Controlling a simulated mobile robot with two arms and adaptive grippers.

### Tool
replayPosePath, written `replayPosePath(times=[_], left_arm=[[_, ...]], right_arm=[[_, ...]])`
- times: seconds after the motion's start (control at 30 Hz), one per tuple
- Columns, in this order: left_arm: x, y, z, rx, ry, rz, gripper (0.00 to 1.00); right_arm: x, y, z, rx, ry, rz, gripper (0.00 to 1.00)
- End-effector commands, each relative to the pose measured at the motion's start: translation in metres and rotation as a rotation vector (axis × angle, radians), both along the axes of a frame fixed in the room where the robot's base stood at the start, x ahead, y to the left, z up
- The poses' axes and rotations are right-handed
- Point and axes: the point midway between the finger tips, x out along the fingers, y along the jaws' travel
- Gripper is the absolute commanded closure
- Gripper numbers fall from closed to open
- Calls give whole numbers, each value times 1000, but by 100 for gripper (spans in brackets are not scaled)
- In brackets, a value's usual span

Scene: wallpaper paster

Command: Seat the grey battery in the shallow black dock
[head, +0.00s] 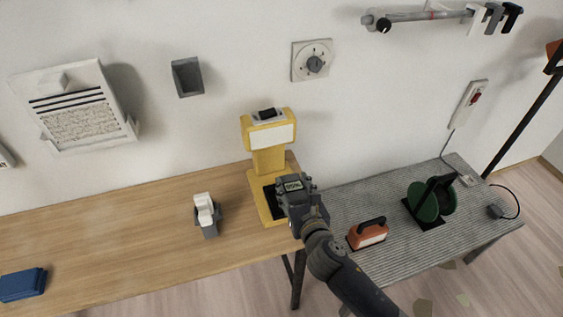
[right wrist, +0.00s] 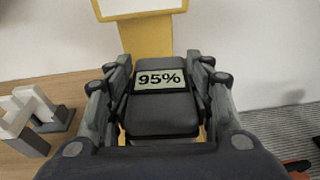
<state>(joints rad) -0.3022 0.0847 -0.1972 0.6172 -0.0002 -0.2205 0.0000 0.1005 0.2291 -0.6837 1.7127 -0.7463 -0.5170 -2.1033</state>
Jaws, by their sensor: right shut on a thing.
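My right gripper (head: 294,187) is shut on the grey battery (right wrist: 165,122), holding it by its two sides. The battery's small display reads 95% and faces up in the right wrist view. In the head view the battery (head: 293,185) is over the right part of the yellow stand's base. A black recessed area (head: 274,203) in that base looks like the shallow black dock; the battery and gripper partly cover it. Whether the battery touches it cannot be told. My left gripper is not in view.
The yellow stand (head: 268,160) rises behind the battery. A white-and-grey item (head: 206,214) stands left on the wooden table (head: 130,228). A blue block (head: 22,285) lies far left. The grey ridged table (head: 380,195) at right holds an orange tool (head: 367,235) and a green reel (head: 426,205).

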Motion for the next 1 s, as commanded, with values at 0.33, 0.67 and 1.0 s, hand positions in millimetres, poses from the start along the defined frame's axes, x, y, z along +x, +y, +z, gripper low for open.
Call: replayPosePath(times=[0.33,0.67,1.0], left_arm=[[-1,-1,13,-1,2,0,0],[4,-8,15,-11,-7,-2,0],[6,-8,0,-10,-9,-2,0]], right_arm=[[42,33,23,-15,-17,57,90],[42,33,24,-15,-19,57,90],[41,33,2,-18,-17,58,90]])
